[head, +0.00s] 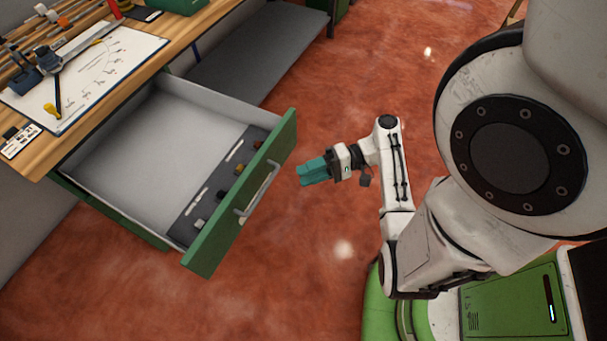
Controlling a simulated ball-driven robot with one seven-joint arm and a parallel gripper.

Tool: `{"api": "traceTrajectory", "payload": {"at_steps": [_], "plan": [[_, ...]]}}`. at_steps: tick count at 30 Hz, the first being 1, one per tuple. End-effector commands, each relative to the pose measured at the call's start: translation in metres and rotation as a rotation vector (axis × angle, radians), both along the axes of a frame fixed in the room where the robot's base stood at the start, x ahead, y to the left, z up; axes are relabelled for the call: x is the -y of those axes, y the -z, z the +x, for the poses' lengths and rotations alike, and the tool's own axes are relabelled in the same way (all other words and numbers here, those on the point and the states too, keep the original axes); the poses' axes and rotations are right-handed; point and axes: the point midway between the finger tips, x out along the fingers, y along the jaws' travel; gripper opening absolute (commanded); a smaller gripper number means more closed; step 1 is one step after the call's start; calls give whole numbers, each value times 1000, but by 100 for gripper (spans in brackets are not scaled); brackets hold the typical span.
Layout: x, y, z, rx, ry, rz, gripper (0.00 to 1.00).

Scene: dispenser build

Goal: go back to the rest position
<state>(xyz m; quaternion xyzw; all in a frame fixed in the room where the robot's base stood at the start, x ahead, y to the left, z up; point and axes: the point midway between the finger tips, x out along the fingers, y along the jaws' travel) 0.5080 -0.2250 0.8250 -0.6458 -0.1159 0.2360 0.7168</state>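My gripper (313,171) has teal fingers and points left over the red floor, just right of the open drawer's front (243,195). It is apart from the drawer's handle (258,190). The two fingers look close together, but from this angle I cannot tell whether they are open or shut. Nothing shows held in them. My arm is bent, with its forearm above the floor.
The green-fronted drawer is pulled out below the wooden workbench (187,40), with several small items along a dark strip (215,190). A clipboard (95,75) and tools lie on the bench. A grey low shelf (255,65) stands behind. Floor (300,255) around my gripper is clear.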

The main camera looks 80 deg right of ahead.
Motion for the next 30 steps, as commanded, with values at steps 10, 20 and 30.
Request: {"api": "traceTrajectory", "payload": {"at_steps": [10,20,30], "plan": [[0,0,0,0,0,0,38],[-25,16,10,-122,-116,-63,38],[-107,52,15,-567,-608,-594,38]]}}
